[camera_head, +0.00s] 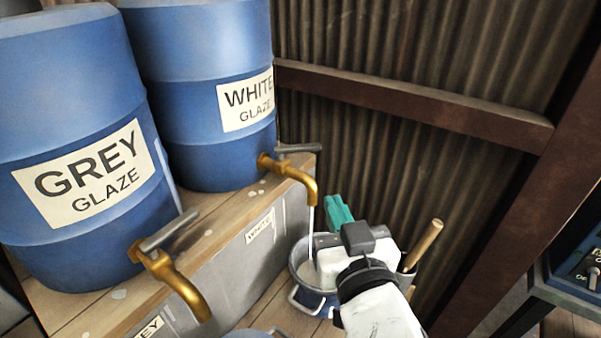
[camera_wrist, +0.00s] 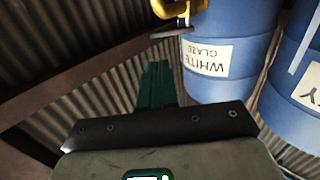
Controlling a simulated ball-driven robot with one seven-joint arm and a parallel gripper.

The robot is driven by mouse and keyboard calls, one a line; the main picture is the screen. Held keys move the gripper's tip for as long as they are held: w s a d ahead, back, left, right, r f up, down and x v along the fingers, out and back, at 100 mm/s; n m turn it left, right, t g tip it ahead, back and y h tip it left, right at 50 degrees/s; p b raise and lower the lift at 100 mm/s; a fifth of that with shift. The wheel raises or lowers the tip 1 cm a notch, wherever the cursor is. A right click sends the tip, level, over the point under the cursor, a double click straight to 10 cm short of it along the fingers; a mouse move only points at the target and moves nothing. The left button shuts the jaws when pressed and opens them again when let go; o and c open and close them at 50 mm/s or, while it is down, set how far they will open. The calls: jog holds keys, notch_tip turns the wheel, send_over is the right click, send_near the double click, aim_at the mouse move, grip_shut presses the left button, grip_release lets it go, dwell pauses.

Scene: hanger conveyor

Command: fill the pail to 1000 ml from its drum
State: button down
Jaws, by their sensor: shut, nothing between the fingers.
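The blue drum labelled WHITE GLAZE (camera_head: 205,95) stands on a wooden shelf, with a brass tap (camera_head: 290,175) and a grey lever (camera_head: 298,148). A thin white stream (camera_head: 311,232) falls from its spout into a blue pail (camera_head: 312,300) below. White glaze shows inside; its level cannot be read, and my arm hides the pail's right side. My gripper (camera_head: 338,212) has green fingers, shut and empty, right of the spout and above the pail, apart from the lever. In the wrist view, the fingers (camera_wrist: 157,85) point towards the tap (camera_wrist: 178,8) at the top.
The GREY GLAZE drum (camera_head: 75,150) with its own brass tap (camera_head: 175,275) stands at left on the same shelf (camera_head: 215,220). A wooden handle (camera_head: 425,243) rises right of the pail. A corrugated wall (camera_head: 400,60) with a brown beam closes the back. A dark panel (camera_head: 575,275) is at far right.

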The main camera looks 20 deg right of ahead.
aim_at(317, 150)
jog(key=w+p, duration=0.1)
jog(key=w, duration=0.3)
jog(key=w+d+p, duration=0.1)
jog(key=w, duration=0.4)
jog(key=w+d+p, duration=0.1)
jog(key=w, duration=0.3)
jog(key=shift+w, duration=0.35)
jog(key=shift+w+d, duration=0.15)
jog(key=shift+d, duration=0.05)
jog(key=shift+w+d+b, duration=0.4)
jog(key=shift+w+d, duration=0.1)
jog(key=shift+w, duration=0.15)
jog(key=shift+w+d+b, duration=0.25)
jog(key=shift+w+b, duration=0.15)
jog(key=shift+w, duration=0.3)
jog(key=shift+w+d+b, duration=0.1)
jog(key=shift+w+b, duration=0.5)
jog(key=shift+w, duration=0.55)
